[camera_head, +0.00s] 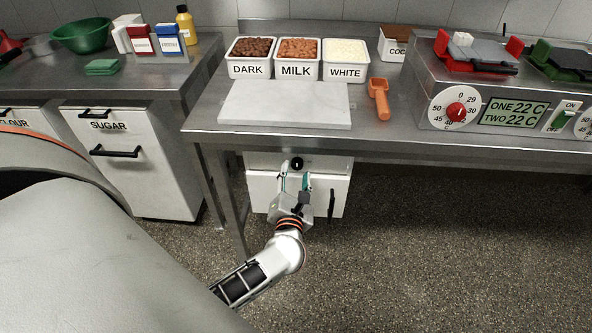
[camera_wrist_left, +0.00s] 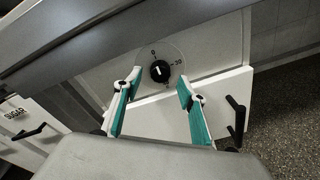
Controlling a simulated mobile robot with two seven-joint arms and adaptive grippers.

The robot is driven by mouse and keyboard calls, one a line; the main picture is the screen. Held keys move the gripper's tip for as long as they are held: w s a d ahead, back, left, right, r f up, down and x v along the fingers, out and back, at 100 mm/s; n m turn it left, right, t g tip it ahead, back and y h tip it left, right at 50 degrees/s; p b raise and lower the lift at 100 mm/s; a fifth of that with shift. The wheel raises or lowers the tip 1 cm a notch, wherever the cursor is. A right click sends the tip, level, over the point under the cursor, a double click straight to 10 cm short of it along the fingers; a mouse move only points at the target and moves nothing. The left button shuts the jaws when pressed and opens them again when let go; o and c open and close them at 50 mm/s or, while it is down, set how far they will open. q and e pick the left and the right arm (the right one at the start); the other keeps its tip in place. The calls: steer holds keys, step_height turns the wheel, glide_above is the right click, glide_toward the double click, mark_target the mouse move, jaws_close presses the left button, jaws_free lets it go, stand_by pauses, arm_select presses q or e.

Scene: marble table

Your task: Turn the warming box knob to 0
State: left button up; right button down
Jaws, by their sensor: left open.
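The warming box (camera_head: 262,163) is a white cabinet under the marble table; its panel also shows in the left wrist view (camera_wrist_left: 215,55). Its black round knob (camera_head: 297,163) sits on the upper front panel. In the left wrist view, the knob (camera_wrist_left: 160,71) has a pale mark and a dial around it, with 0 at the upper left and 30 at the right. The mark's exact setting is too small to read surely. My left gripper (camera_head: 295,175) is open in front of the knob, its teal-padded fingers (camera_wrist_left: 159,82) on either side with a gap. My right gripper is out of view.
A black door handle (camera_head: 331,204) stands right of my left gripper. The steel table edge (camera_head: 400,150) overhangs the box. A table leg (camera_head: 232,205) is at the left. The floor (camera_head: 430,240) to the right is clear.

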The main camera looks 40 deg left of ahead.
arm_select(q)
steer(key=v, duration=0.9)
steer(key=shift+s+d, duration=0.15)
steer(key=shift+s, duration=0.1)
steer(key=shift+r, duration=0.1)
steer(key=s+d+r+m+t+h+p, duration=0.15)
steer(key=d+m+h, duration=0.4)
steer(key=m, duration=0.55)
steer(key=s+d+r+m+t+h+p, duration=0.1)
steer(key=d+r+m+t+h+p, duration=0.35)
steer(key=m, duration=0.75)
steer(key=s+d+f+m+g+h+p, duration=0.1)
steer(key=s+f+m+g, duration=0.9)
steer(key=f+m, duration=0.6)
steer(key=s, duration=0.2)
steer(key=shift+s+f+m, duration=0.25)
steer(key=shift+s+m, duration=0.15)
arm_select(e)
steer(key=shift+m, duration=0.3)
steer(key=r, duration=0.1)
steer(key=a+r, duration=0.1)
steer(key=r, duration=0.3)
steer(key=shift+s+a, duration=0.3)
